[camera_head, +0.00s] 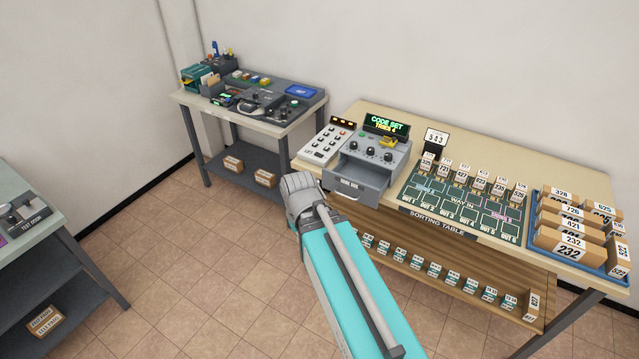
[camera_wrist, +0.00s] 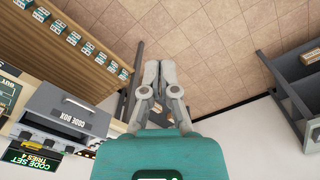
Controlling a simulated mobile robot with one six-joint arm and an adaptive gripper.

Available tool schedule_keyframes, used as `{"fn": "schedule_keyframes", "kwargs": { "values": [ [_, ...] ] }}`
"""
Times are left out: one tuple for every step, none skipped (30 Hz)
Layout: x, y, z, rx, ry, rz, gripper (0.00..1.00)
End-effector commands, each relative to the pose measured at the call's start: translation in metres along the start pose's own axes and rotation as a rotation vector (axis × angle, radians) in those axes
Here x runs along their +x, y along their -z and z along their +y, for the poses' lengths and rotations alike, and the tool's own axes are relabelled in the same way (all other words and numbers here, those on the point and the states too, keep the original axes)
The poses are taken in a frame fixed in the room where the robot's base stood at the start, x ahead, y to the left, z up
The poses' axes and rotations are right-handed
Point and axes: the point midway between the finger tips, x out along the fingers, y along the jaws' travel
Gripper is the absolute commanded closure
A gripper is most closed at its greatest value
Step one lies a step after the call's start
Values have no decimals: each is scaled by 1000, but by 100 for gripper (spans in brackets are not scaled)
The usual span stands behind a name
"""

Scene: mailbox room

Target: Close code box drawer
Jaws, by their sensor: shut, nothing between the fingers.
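The code box (camera_head: 374,150) stands on the sorting table, with a green display reading "CODE SET" and "TRIES 4". Its grey drawer (camera_head: 355,180) is pulled out toward me, and its open top shows. In the wrist view the drawer front (camera_wrist: 68,110), labelled "CODE BOX", lies to the left of my gripper. My gripper shows in the wrist view (camera_wrist: 160,66) with its fingers together and nothing between them. In the head view my wrist and arm reach up from below, ending just left of the drawer, apart from it as far as I can tell.
A blue tray (camera_head: 545,203) holds numbered boxes. A lower shelf (camera_head: 440,262) with small tags lies under the table.

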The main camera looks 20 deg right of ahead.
Motion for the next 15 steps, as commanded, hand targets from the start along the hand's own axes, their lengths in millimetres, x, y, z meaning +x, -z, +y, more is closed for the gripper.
{"fn": "schedule_keyframes", "kwargs": {
  "values": [
    [2, 3, 1, -16, -5, 4, 100],
    [3, 5, 2, -31, -10, 7, 100],
    [5, 9, 3, -59, -18, 11, 100],
    [6, 12, 4, -80, -26, 15, 100],
    [8, 15, 5, -104, -34, 18, 100],
    [10, 20, 7, -141, -46, 24, 100],
    [12, 24, 9, -172, -58, 30, 100],
    [14, 28, 11, -205, -70, 35, 100],
    [17, 35, 14, -254, -87, 40, 100],
    [19, 40, 16, -294, -103, 44, 100],
    [21, 45, 18, -336, -118, 49, 100],
    [24, 52, 22, -394, -142, 54, 100],
    [26, 58, 24, -440, -159, 56, 100],
    [28, 64, 26, -486, -178, 59, 100],
    [31, 72, 30, -549, -203, 61, 100]
  ]
}}
